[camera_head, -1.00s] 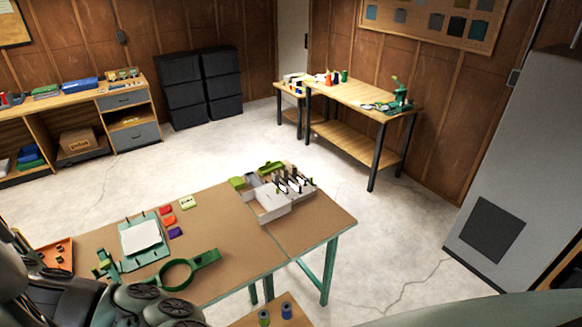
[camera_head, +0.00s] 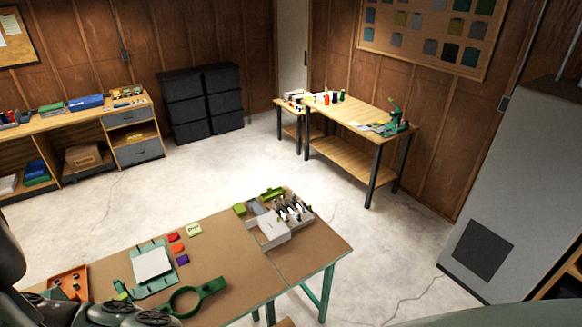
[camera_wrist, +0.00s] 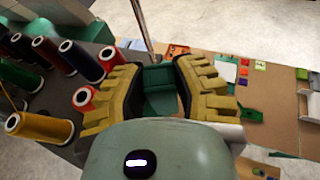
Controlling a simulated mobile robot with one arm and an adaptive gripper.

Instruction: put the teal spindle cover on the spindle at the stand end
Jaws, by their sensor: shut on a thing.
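In the wrist view my gripper (camera_wrist: 158,72) has its two yellow-and-black fingers closed on a teal, box-like piece, the spindle cover (camera_wrist: 160,100). Its lower part is hidden by my wrist. A thin metal rod, seemingly a spindle (camera_wrist: 141,24), rises just beyond the fingers at the stand end. I cannot tell whether the cover touches it. The dark thread stand (camera_wrist: 50,98) lies left of the gripper, with several thread cones. My gripper does not show in the head view.
A brown-topped table (camera_head: 225,262) carries a green ring holder (camera_head: 190,298) and a white box (camera_head: 271,232). Open concrete floor (camera_head: 390,240) lies to its right.

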